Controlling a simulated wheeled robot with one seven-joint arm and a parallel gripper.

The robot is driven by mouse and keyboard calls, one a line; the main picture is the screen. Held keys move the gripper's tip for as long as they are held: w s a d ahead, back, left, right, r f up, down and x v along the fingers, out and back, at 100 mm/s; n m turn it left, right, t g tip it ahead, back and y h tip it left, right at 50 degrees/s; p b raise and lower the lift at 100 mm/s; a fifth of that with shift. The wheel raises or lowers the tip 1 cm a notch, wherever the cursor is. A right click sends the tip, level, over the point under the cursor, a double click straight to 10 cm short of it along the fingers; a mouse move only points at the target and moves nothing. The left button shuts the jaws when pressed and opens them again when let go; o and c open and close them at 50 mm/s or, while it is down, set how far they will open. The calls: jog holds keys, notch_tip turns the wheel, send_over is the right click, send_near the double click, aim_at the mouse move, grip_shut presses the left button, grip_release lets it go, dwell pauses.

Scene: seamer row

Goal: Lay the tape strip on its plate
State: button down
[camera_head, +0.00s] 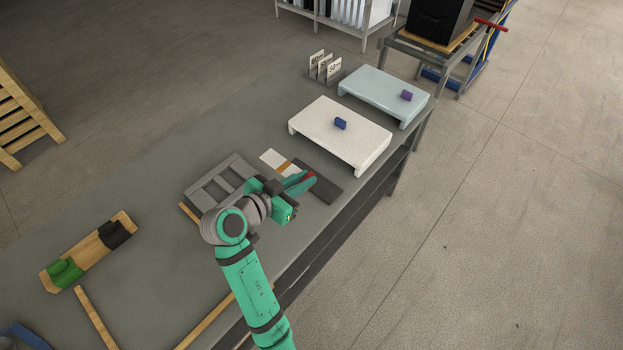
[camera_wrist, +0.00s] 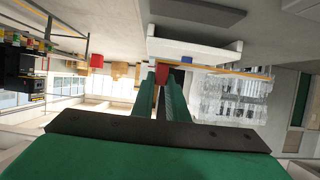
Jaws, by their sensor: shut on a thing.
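My gripper (camera_head: 306,178) is shut on a small red piece (camera_head: 310,174), held between its fingertips over the dark grey plate (camera_head: 325,190). The red piece also shows between the finger ends in the wrist view (camera_wrist: 162,75). I cannot tell for sure that it is the tape strip, since the fingers hide most of it. It appears to be above the plate, but the gap is unclear. A white card with an orange band (camera_head: 284,166) lies just left of the plate.
A white raised stand (camera_head: 320,135) with a blue block (camera_head: 341,124) stands behind. A pale blue stand (camera_head: 375,92) with a purple block (camera_head: 407,96) is farther back. A grey compartment tray (camera_head: 222,181) lies to the left. A wooden holder (camera_head: 85,258) is at the lower left.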

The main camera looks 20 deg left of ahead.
jog(key=s+a, duration=0.3)
jog(key=x, duration=0.3)
jog(key=d+x, duration=0.1)
jog(key=x, duration=0.2)
jog(key=s+x, duration=0.1)
jog(key=x, duration=0.2)
jog(key=shift+d+f, duration=0.2)
jog(key=shift+d, duration=0.1)
send_over(327, 195)
jog(key=s, duration=0.1)
jog(key=f, duration=0.4)
jog(key=shift+s+a+f, duration=0.2)
jog(key=shift+a+f, duration=0.1)
jog(key=shift+w+d+f, duration=0.3)
jog(key=shift+w+f, duration=0.15)
jog(key=shift+f, duration=0.15)
jog(key=shift+w+f, duration=0.2)
jog(key=shift+f, duration=1.5)
jog(key=shift+f, duration=0.1)
